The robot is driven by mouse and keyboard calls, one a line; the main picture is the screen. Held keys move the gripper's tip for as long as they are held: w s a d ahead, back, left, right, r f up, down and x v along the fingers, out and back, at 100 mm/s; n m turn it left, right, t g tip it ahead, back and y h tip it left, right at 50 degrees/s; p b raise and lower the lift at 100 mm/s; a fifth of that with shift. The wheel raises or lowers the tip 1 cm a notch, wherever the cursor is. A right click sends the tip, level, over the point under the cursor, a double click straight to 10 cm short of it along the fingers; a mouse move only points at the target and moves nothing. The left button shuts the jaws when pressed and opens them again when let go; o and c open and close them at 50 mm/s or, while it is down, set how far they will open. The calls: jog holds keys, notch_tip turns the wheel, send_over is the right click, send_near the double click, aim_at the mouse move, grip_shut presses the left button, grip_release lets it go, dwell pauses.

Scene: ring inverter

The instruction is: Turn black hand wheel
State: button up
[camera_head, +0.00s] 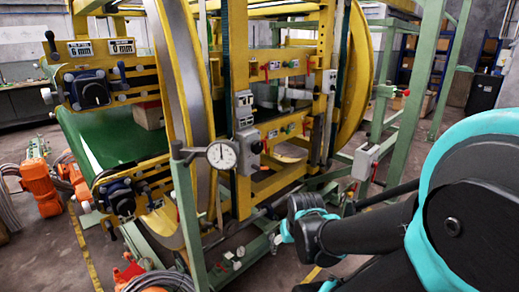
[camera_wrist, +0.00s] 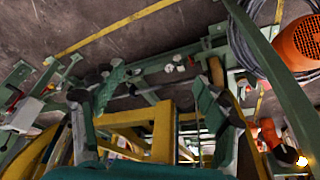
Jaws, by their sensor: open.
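Two dark units with round black fronts are on the left of the yellow machine in the head view. The upper black hand wheel (camera_head: 94,94) is beside the "6 mm" and "0 mm" plates, and the lower black hand wheel (camera_head: 122,202) sits below the green belt. I cannot tell which one the task means. My arm reaches in from the right, and its end is well to the right of both wheels. My gripper (camera_wrist: 148,88) is open in the wrist view, its two fingers spread wide with nothing between them. Neither wheel shows clearly there.
A round white gauge (camera_head: 222,154) on a green post (camera_head: 190,215) stands between my arm and the wheels. Yellow frame bars and a large ring (camera_head: 185,70) are behind it. Orange motors (camera_head: 40,185) and cables lie on the floor at left.

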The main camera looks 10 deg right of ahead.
jog(key=n+t+y, duration=0.6)
jog(key=t+y, duration=0.4)
jog(key=y, duration=0.1)
send_near(259, 148)
jog(key=x, duration=1.1)
jog(key=shift+f, duration=0.1)
jog(key=shift+c, duration=0.4)
jog(key=c, duration=1.1)
jog(key=shift+d, duration=0.1)
